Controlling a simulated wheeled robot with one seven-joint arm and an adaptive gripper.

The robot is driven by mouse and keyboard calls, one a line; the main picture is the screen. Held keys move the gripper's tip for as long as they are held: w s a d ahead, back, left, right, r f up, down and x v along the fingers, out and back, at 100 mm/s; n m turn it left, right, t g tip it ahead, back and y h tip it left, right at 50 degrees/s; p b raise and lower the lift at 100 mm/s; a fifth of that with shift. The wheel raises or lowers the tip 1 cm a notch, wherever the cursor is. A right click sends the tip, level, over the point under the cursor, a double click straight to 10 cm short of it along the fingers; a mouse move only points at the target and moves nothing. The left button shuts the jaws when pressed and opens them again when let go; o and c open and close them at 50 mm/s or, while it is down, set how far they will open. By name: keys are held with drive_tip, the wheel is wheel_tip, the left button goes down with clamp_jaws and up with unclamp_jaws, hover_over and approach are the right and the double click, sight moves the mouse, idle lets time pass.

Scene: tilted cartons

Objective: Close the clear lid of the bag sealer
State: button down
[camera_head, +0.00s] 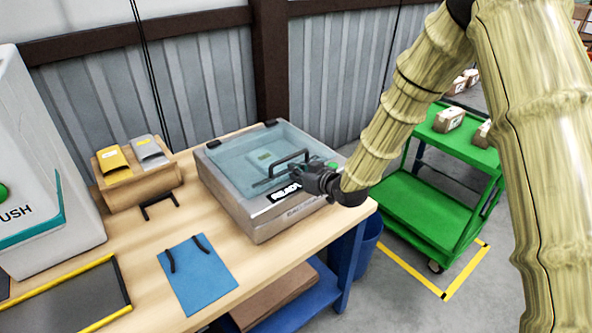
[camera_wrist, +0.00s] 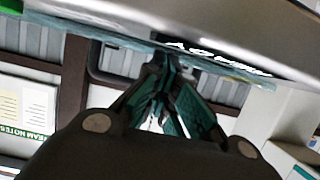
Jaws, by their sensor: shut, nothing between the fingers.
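The bag sealer (camera_head: 233,211) is a grey metal box on the wooden bench in the head view. Its clear bluish lid (camera_head: 228,154) is hinged at the back and lies nearly flat over the top; whether a small gap remains at the front I cannot tell. A black handle (camera_head: 290,160) stands on the lid. My gripper (camera_head: 298,177) is shut and empty at the lid's front edge, close to the handle. In the wrist view my gripper (camera_wrist: 163,90) has its fingers together beside the lid's edge (camera_wrist: 120,38). Contact is unclear.
A blue sheet (camera_head: 197,277) lies in front of the sealer. A wooden block (camera_head: 140,188) with yellow and grey packs stands at left, near a large white machine (camera_head: 40,150). A green cart (camera_head: 430,209) and blue bin (camera_head: 362,246) stand right of the bench (camera_head: 135,250).

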drive_tip(key=shift+r, duration=0.15)
wheel_tip(320, 180, up, 4)
drive_tip(key=shift+f+p, duration=0.15)
drive_tip(key=shift+p, duration=1)
drive_tip(key=f+b+v, duration=0.1)
drive_tip(key=b+v, duration=0.2)
drive_tip(key=v, duration=0.7)
drive_tip(key=s+d+f+m+g+h, duration=0.25)
drive_tip(key=s+f, duration=0.45)
drive_tip(key=f, duration=0.6)
drive_tip(key=s+d+f+m+g+h, duration=0.2)
drive_tip(key=s+d+f, duration=0.2)
drive_tip(key=s+f, duration=0.6)
drive_tip(key=s+d+f+m+g+h, duration=0.1)
drive_tip(key=s+d+f+g, duration=0.1)
drive_tip(key=s+f, duration=0.3)
drive_tip(key=s+d+f+m+g+h, duration=0.1)
drive_tip(key=s+f, duration=0.5)
drive_tip(key=s, duration=0.6)
drive_tip(key=s+d+f+m+g+h, duration=0.1)
drive_tip(key=s+d+f+g, duration=0.3)
drive_tip(key=s, duration=0.5)
wheel_tip(320, 180, down, 2)
drive_tip(key=shift+s+d+f+h, duration=0.25)
drive_tip(key=shift+h, duration=0.1)
